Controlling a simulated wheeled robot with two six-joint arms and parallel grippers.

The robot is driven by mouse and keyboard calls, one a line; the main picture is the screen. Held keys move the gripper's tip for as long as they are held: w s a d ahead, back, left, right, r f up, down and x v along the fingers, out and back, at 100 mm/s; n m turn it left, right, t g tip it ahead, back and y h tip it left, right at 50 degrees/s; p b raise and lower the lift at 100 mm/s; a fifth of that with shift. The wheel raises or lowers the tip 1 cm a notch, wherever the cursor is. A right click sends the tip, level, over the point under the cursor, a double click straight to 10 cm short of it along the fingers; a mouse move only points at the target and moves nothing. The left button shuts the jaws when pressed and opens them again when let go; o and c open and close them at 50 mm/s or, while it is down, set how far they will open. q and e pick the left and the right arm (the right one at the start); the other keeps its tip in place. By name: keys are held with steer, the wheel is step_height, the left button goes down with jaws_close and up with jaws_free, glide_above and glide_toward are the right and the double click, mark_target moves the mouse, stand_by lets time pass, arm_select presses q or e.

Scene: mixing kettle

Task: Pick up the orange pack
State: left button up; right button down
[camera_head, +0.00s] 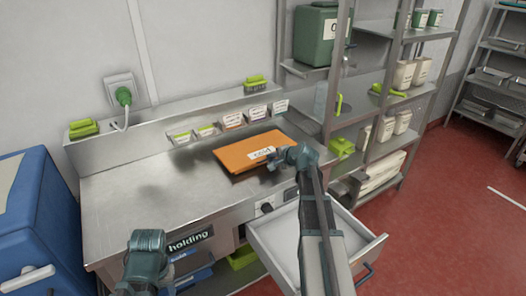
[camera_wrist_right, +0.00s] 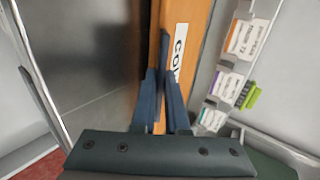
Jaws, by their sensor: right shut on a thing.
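The orange pack (camera_head: 240,152) is a flat orange packet with a white label, at the back right of the steel counter in the head view. My right gripper (camera_head: 282,158) is at the pack's right edge. In the right wrist view its dark fingers (camera_wrist_right: 166,95) are shut on the orange pack (camera_wrist_right: 190,25), beside the label with black letters. A dark shadow lies on the counter left of the pack; I cannot tell if the pack is lifted clear. My left gripper (camera_head: 146,245) is low at the counter's front; its fingers are not clear.
The steel counter (camera_head: 125,205) is bare left of the pack. Several small labelled packets (camera_head: 232,121) stand along the back ledge. An open drawer (camera_head: 275,240) juts out under my right arm. Metal shelves (camera_head: 385,105) stand right, a blue bin (camera_head: 35,215) left.

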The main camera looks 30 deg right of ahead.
steer(key=shift+r+p, duration=1.75)
steer(key=shift+r, duration=0.4)
steer(key=shift+f, duration=0.1)
